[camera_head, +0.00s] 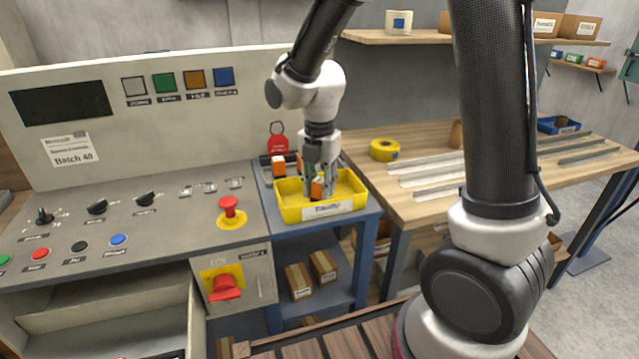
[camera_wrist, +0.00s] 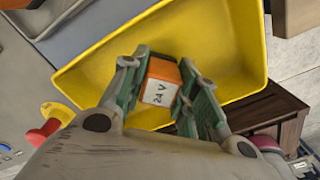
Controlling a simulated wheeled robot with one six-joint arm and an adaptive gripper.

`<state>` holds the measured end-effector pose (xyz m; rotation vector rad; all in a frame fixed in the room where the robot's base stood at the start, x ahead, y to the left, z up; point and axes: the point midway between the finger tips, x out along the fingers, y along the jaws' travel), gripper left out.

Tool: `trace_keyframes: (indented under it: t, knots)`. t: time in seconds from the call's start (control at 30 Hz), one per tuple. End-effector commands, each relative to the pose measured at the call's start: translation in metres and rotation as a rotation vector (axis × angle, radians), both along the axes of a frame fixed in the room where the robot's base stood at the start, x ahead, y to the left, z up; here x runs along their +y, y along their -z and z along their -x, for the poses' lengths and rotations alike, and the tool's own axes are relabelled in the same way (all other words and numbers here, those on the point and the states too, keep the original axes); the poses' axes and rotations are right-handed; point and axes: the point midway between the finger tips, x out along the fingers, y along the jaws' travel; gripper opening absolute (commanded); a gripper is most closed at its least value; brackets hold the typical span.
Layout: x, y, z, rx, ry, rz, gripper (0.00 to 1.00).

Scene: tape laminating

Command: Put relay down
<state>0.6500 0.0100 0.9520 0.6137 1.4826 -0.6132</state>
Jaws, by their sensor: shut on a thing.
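My gripper (camera_head: 318,183) is over the yellow tray (camera_head: 293,213) in the head view, pointing down. It is shut on an orange relay (camera_wrist: 161,82) with a white label reading 24 V, seen between the green fingers in the wrist view. The relay also shows in the head view (camera_head: 317,189), low over or in the tray. I cannot tell whether it touches the tray floor. The yellow tray also shows in the wrist view (camera_wrist: 232,60), and its visible floor is bare.
Another orange and white block (camera_head: 279,166) stands behind the tray on the blue stand (camera_head: 264,187). The control panel (camera_head: 130,220) with a red stop button (camera_head: 229,206) is left. A wooden bench (camera_head: 440,165) with yellow tape (camera_head: 384,150) is right.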

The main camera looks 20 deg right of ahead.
Motion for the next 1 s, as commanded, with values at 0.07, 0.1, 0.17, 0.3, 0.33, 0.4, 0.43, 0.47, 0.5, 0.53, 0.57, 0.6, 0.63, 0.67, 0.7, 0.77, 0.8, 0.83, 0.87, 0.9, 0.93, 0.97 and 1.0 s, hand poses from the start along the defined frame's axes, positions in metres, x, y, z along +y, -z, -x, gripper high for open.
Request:
trace_keyframes:
  t: [0.07,0.1,0.17,0.3,0.33,0.4,0.43,0.47,0.5,0.53,0.57,0.6,0.63,0.67,0.7,0.77,0.8,0.83,0.87,0.9,0.93,0.97,1.0]
  knots:
    - [0.0,0.003,0.0,0.001,0.0,0.0,0.05]
    - [0.0,0.003,0.0,0.001,0.0,0.001,0.05]
    - [0.0,0.003,0.0,0.001,0.0,0.001,0.33]
    - [0.0,0.003,0.0,0.0,0.0,0.0,0.51]
    - [0.0,0.003,0.0,0.0,0.0,0.0,0.51]
    - [0.0,0.003,0.0,0.0,0.0,0.0,0.51]
    - [0.0,0.003,0.0,0.0,0.0,0.0,0.51]
    - [0.0,0.003,0.0,0.0,0.0,0.0,0.51]
    - [0.0,0.003,0.0,0.0,0.0,0.0,0.51]
    - [0.0,0.003,0.0,0.0,0.0,0.0,0.51]
    - [0.0,0.003,0.0,0.0,0.0,0.0,0.51]
    - [0.0,0.001,0.0,-0.001,0.0,-0.001,0.51]
    - [0.0,0.0,0.0,-0.001,0.0,0.0,0.51]
    - [0.0,-0.003,0.0,-0.002,0.0,-0.001,0.51]
    - [0.0,-0.007,-0.001,-0.004,0.0,-0.001,0.51]
    - [0.0,-0.017,-0.001,-0.005,0.0,-0.002,0.51]
    - [0.001,-0.025,-0.001,-0.005,0.0,-0.002,0.51]
    - [0.001,-0.032,-0.001,-0.006,0.0,-0.002,0.51]
    - [0.0,-0.039,-0.001,-0.005,0.0,-0.002,0.51]
    - [0.001,-0.049,-0.001,-0.006,0.0,-0.002,0.51]
    - [0.001,-0.056,-0.001,-0.006,0.0,-0.002,0.51]
    - [0.001,-0.064,-0.001,-0.006,0.0,-0.002,0.51]
    - [0.0,-0.073,-0.001,-0.006,0.0,-0.002,0.51]
